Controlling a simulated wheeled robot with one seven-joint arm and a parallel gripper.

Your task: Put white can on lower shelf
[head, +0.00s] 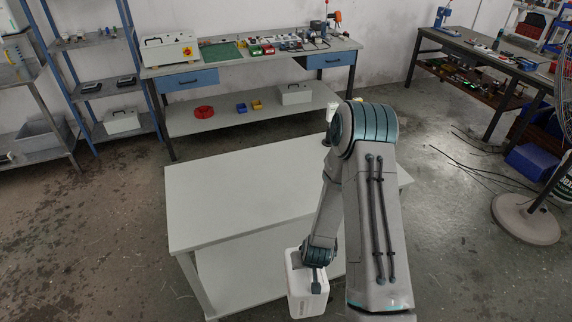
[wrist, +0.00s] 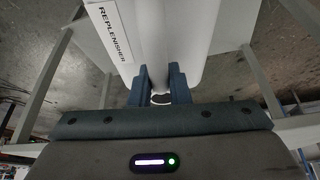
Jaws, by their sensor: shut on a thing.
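A white can (head: 302,292) hangs at the front of the white table (head: 235,195), below the level of its top. In the wrist view the white can (wrist: 165,35) fills the upper middle and carries a "REPLENISHER" label. My gripper (wrist: 162,90) is shut on it, with the two dark fingers close together at its near end. In the head view my arm partly covers the gripper and the can. The table's lower shelf (head: 235,270) shows as a pale surface under the top, left of the can. I cannot tell whether the can touches the shelf.
Another white object (head: 331,112) shows partly behind my arm at the table's far edge. Most of the visible tabletop is bare. A workbench (head: 215,66) stands behind, shelving (head: 92,80) at the left, and a dark bench (head: 470,50) at the right. The floor at left is clear.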

